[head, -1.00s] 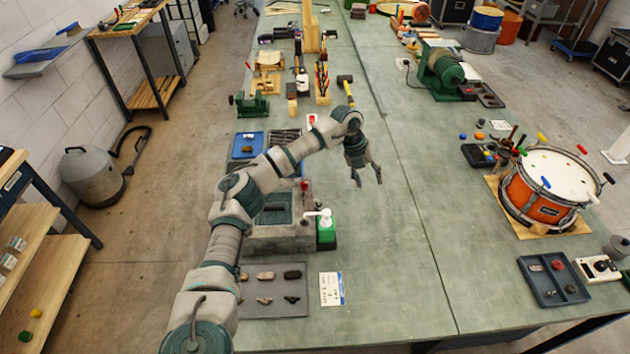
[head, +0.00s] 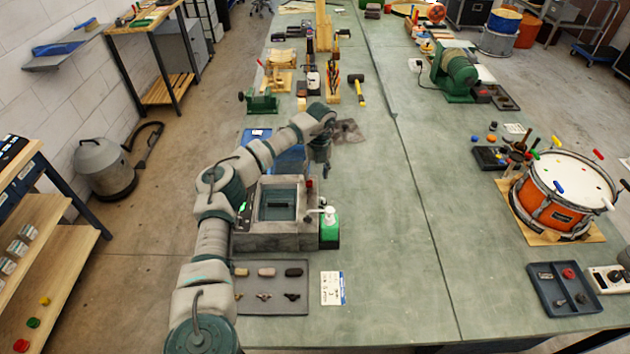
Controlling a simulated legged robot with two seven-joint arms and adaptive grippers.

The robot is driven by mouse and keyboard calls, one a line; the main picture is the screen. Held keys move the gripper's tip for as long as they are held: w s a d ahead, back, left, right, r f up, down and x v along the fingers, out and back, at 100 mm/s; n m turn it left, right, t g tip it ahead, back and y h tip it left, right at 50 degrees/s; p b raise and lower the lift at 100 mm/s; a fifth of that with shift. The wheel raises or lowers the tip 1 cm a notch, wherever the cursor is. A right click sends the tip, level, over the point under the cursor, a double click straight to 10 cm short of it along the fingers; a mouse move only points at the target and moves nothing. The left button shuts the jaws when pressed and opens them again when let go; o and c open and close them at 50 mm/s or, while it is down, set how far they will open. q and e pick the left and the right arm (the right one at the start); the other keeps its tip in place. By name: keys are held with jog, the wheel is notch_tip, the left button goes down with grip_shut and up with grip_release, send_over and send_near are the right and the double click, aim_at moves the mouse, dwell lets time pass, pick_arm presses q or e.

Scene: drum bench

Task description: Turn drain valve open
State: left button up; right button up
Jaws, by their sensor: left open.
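A grey basin unit (head: 275,242) with a dark recessed tank (head: 277,204) stands on the green bench. A small red part (head: 309,184) stands at its back right corner; it may be the drain valve handle, but I cannot tell for sure. My left gripper (head: 325,174) is open and points down just above and behind this red part. Its fingers are small and partly blurred, and I see nothing between them. I cannot tell whether it touches the red part. My right gripper is not in view.
A green bottle with a white pump (head: 329,228) stands at the basin's right side. A grey tray of small parts (head: 270,305) and a white card (head: 332,288) lie in front. A mallet (head: 358,88) lies behind. The bench middle is clear; an orange drum (head: 550,213) stands right.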

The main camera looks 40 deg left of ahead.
aim_at(310, 180)
pick_arm(q)
jog(key=f, duration=0.1)
jog(key=a+f, duration=0.1)
jog(key=f, duration=0.1)
jog(key=shift+s+a+f, duration=0.15)
jog(key=shift+a, duration=0.2)
jog(key=a+f, duration=0.2)
jog(key=shift+a+f, duration=0.1)
jog(key=shift+a, duration=0.3)
jog(key=shift+d, duration=0.5)
jog(key=shift+d+r, duration=0.25)
jog(key=shift+d, duration=0.25)
jog(key=shift+d+r, duration=0.25)
jog(key=shift+d, duration=0.25)
grip_shut()
jog(key=shift+a, duration=0.65)
grip_release()
jog(key=shift+f, duration=0.1)
jog(key=shift+w+f, duration=0.1)
jog(key=shift+w, duration=0.1)
jog(key=shift+s, duration=0.1)
notch_tip(310, 180, up, 12)
jog(key=shift+w+d, duration=0.25)
jog(key=shift+w, duration=0.2)
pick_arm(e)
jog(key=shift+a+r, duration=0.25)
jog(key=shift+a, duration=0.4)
